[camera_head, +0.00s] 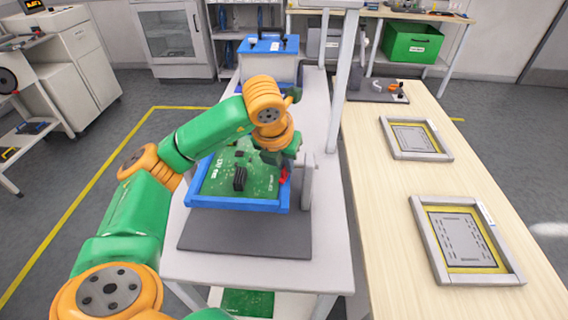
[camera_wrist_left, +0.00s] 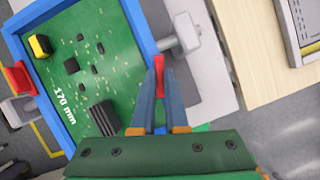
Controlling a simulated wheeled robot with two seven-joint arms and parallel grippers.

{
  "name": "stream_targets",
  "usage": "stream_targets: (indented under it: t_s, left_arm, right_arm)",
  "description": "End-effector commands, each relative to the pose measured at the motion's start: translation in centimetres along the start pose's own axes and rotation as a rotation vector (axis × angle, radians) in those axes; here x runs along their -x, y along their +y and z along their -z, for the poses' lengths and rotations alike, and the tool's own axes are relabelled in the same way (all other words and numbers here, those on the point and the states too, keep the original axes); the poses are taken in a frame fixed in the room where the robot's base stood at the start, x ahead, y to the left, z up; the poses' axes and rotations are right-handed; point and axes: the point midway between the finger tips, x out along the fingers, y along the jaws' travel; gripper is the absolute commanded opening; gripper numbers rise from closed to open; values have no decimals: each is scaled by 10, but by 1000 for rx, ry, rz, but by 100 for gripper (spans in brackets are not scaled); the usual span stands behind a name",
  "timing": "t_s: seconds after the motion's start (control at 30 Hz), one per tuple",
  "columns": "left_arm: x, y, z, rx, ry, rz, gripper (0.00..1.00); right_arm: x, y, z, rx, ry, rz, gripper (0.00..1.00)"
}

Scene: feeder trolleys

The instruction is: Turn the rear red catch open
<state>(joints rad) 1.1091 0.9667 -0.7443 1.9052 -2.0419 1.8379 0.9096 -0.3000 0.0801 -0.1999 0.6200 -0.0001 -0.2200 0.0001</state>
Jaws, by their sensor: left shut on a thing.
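A green circuit board (camera_head: 255,180) lies in a blue frame (camera_head: 237,204) on the trolley. My left gripper (camera_head: 284,168) reaches down over the frame's right side. In the left wrist view, its fingers (camera_wrist_left: 160,92) are shut on a red catch (camera_wrist_left: 159,64) beside the blue frame; the fingers cover part of it. A bit of that red catch (camera_head: 284,176) shows below the gripper in the head view. A second red catch (camera_wrist_left: 18,79) sits at the opposite side of the frame, on a grey mount. My right gripper is in no view.
A dark mat (camera_head: 245,238) lies under the frame. A white post (camera_head: 341,80) stands close to the right of my arm. A wooden bench (camera_head: 385,185) with framed stencils (camera_head: 484,274) is at the right. A blue box (camera_head: 270,62) stands behind.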

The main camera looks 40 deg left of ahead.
Motion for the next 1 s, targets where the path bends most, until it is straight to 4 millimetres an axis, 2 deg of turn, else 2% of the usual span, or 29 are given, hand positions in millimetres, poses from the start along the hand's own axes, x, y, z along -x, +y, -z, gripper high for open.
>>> stream_targets:
  t_s: [0.43,1.0]
  left_arm:
    - [0,-2,0,243,-1,-99,0]
    - [0,-2,-1,302,0,-125,0]
  right_arm:
    - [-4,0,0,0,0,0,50]
    - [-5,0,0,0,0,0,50]
